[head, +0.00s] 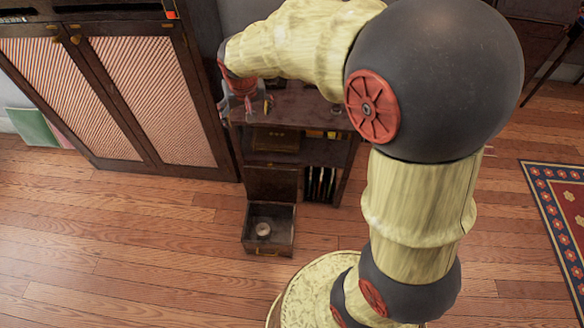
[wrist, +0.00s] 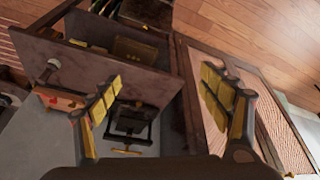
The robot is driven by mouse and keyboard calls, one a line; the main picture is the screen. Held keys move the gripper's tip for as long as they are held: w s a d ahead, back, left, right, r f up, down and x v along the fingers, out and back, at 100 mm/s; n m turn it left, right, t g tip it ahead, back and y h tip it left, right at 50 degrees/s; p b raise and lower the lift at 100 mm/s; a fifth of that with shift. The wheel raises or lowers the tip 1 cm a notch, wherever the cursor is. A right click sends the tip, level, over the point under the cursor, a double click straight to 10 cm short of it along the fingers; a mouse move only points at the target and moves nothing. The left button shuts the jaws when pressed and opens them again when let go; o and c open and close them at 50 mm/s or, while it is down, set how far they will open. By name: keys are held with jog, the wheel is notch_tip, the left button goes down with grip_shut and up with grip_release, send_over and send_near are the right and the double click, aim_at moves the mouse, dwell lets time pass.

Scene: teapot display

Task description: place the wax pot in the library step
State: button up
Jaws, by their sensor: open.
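The library step appears to be the dark wooden stepped unit (head: 283,155) in the middle of the head view, with shelves above and an open box-like bottom step (head: 268,249). A small round pale object (head: 263,229), which looks like the wax pot, sits inside that bottom step. My gripper (head: 245,104) is above the left end of the unit's top, well above and away from the round object. In the wrist view my gripper (wrist: 162,75) is open, with nothing between its fingers. Beyond the fingers is the dark top board (wrist: 120,65). I cannot make out the round object there.
A cabinet with slatted pink doors (head: 150,85) stands at the left. A small knob-like object (wrist: 50,66) is on the left part of the top in the wrist view. A patterned rug (head: 560,215) lies at the right.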

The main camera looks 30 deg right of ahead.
jog(key=s+a+r+n, duration=0.1)
jog(key=s+r, duration=0.3)
jog(key=s, duration=1)
jog(key=s+r+n+t+y, duration=0.1)
jog(key=s+r, duration=0.4)
jog(key=s, duration=0.9)
jog(key=shift+a+r, duration=0.2)
jog(key=shift+a, duration=0.2)
jog(key=shift+s, duration=0.1)
jog(key=shift+r+p, duration=0.35)
jog(key=shift+r, duration=0.05)
